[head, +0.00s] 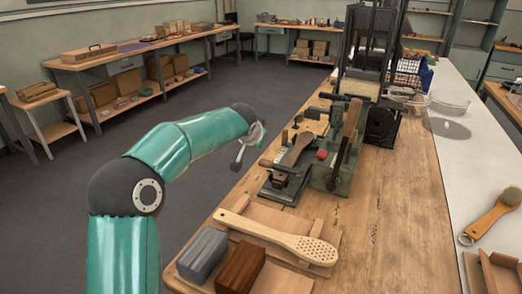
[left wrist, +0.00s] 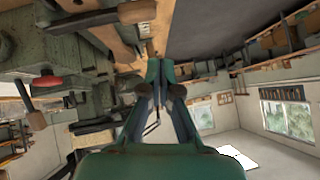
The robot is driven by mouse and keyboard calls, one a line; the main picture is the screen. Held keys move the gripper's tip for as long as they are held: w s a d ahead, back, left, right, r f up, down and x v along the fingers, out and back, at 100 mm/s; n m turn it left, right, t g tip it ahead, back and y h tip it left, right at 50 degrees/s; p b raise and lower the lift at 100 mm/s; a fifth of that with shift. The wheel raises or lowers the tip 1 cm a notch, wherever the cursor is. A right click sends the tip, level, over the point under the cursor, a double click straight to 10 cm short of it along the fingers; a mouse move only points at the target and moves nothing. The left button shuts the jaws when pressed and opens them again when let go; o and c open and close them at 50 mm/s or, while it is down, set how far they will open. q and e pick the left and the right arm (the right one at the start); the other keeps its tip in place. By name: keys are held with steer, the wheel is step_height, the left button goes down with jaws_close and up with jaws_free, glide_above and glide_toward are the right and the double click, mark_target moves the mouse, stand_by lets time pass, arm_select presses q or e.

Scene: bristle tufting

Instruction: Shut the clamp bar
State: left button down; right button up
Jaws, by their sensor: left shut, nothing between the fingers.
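A dark metal tufting fixture (head: 330,178) stands on the wooden bench. On its near left part a wooden brush-shaped piece (head: 298,150) lies tilted over the base, and a long lever-like bar (head: 350,118) rises at a slant beside it. A red knob (head: 322,155) sits between them. I cannot tell for sure which part is the clamp bar. My left gripper (left wrist: 157,68) is shut and empty; its fingertips meet in the left wrist view. In the head view its arm ends left of the fixture, apart from it. The fixture fills the left of the wrist view, with a red handle (left wrist: 46,81).
A perforated wooden brush back (head: 280,238), a grey block (head: 203,255) and a brown block (head: 240,268) lie at the bench's near end. A blue basket (head: 412,72) and a clear bowl (head: 450,102) stand beyond the fixture.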

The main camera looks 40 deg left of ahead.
arm_select(q)
steer(key=s+r, duration=0.4)
steer(key=shift+s+d+r, duration=0.25)
steer(key=shift+d+r, duration=0.15)
